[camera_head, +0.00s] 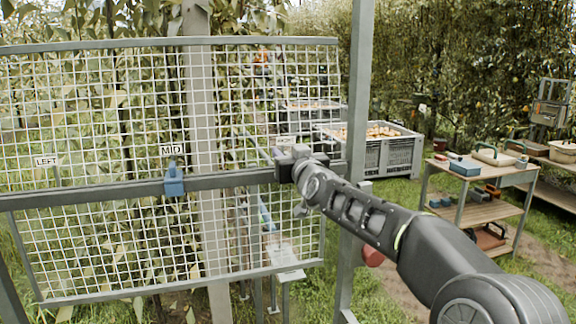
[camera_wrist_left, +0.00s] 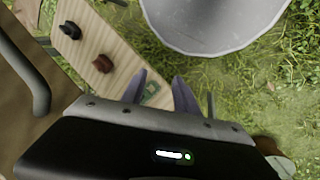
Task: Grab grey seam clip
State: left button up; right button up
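I cannot pick out a grey seam clip with certainty. A blue clip (camera_head: 174,180) sits on the mesh panel's middle rail (camera_head: 110,192) under the MID label (camera_head: 173,151). My right gripper (camera_head: 291,163) is at the rail's right part, just below another small label. Its fingers are dark and small against the rail, so whether they are open or hold something is hidden.
A wire mesh panel (camera_head: 100,120) fills the left, with a LEFT label (camera_head: 46,161). A grey post (camera_head: 357,110) stands right of it. Behind are grey fruit crates (camera_head: 392,158). A wooden shelf cart (camera_head: 480,210) with tools is at right. A grey round container (camera_wrist_left: 215,22) is near my left gripper.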

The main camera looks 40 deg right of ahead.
jog(key=shift+c, duration=0.6)
grip_shut()
